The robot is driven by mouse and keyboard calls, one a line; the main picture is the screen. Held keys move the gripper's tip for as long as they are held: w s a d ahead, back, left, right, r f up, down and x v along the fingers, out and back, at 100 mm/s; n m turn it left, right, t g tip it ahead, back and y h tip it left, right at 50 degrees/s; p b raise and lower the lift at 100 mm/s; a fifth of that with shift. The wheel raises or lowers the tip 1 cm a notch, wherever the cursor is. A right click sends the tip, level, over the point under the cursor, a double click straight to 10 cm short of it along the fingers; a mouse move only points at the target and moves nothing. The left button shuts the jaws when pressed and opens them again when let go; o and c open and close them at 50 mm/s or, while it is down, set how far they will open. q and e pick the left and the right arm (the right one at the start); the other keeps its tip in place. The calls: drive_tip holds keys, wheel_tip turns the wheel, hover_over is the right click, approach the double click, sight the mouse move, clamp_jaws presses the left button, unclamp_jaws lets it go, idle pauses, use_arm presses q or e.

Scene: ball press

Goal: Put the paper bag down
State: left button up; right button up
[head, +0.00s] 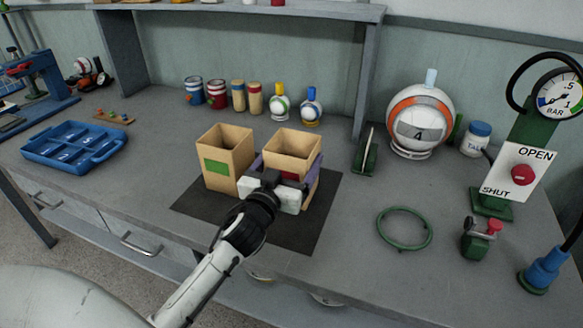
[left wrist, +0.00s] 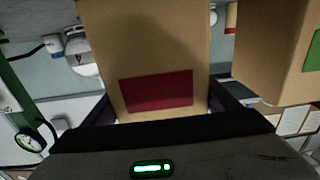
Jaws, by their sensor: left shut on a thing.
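The tan paper bag with a red label (head: 292,148) is open at the top and upright over the right part of the dark mat (head: 190,205). My left gripper (head: 287,171) is shut on this bag, one finger on each side. In the left wrist view, the bag (left wrist: 150,45) with its red label fills the space between the fingers. A second paper bag with a green label (head: 217,166) stands just left on the mat. The gripper hides the held bag's lower front, so I cannot tell whether its base touches the mat. My right gripper is not in view.
A blue tray (head: 76,166) lies at the left. Several cans and small bottles stand behind the bags. At the right are a ball (head: 418,112), a green ring (head: 404,245), a small green valve (head: 475,246) and a gauge stand (head: 491,203). Bare bench lies between mat and ring.

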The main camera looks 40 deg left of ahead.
use_arm(q)
wheel_tip(320, 180, down, 2)
drive_tip(key=shift+f, duration=0.1)
drive_tip(key=shift+f, duration=0.1)
drive_tip(key=o, duration=1)
drive_tip(key=shift+r, duration=0.2)
drive_tip(key=b+v, duration=0.1)
drive_tip(key=v, duration=1.1)
